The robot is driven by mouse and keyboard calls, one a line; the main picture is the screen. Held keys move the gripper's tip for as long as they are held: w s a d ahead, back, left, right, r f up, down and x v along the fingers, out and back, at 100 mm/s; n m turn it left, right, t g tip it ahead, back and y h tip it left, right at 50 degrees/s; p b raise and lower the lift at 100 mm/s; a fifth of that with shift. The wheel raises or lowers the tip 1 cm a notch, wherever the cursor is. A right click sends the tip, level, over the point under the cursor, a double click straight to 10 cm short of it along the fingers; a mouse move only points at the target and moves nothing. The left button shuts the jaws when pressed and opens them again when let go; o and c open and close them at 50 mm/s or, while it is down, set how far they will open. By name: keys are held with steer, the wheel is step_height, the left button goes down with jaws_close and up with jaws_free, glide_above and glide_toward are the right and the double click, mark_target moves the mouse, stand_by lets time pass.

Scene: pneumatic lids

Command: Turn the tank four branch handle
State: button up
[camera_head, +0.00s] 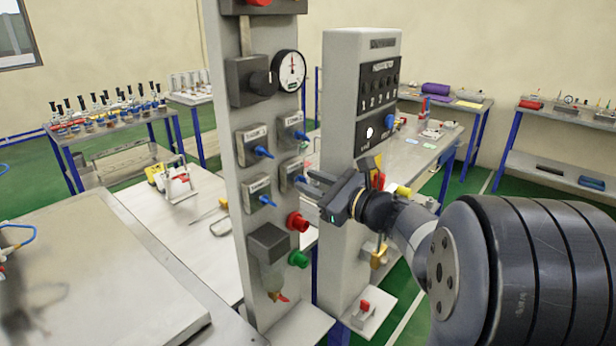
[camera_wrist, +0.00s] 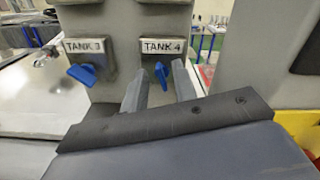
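The tank four branch handle is a small blue lever (camera_wrist: 161,75) below the "TANK 4" label (camera_wrist: 162,46) in the wrist view. It stands nearly upright there. My gripper (camera_wrist: 158,80) is open, with one grey finger on each side of the lever in the picture. I see gaps between the lever and both fingers; how far the fingertips are from it in depth I cannot tell. In the head view my gripper (camera_head: 303,180) is at the tank four block (camera_head: 288,168) on the grey panel (camera_head: 230,108), partly covering the lever.
The tank 3 lever (camera_wrist: 83,74) is close on the left, tilted. A red knob (camera_head: 297,222) and a green knob (camera_head: 298,259) stick out below my gripper. A second grey column (camera_head: 341,110) stands close on the right. A pressure gauge (camera_head: 289,70) is above.

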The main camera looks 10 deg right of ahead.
steer(key=shift+w+a, duration=0.45)
steer(key=shift+w, duration=0.1)
steer(key=shift+c, duration=0.5)
jaws_close()
steer(key=shift+f, duration=0.15)
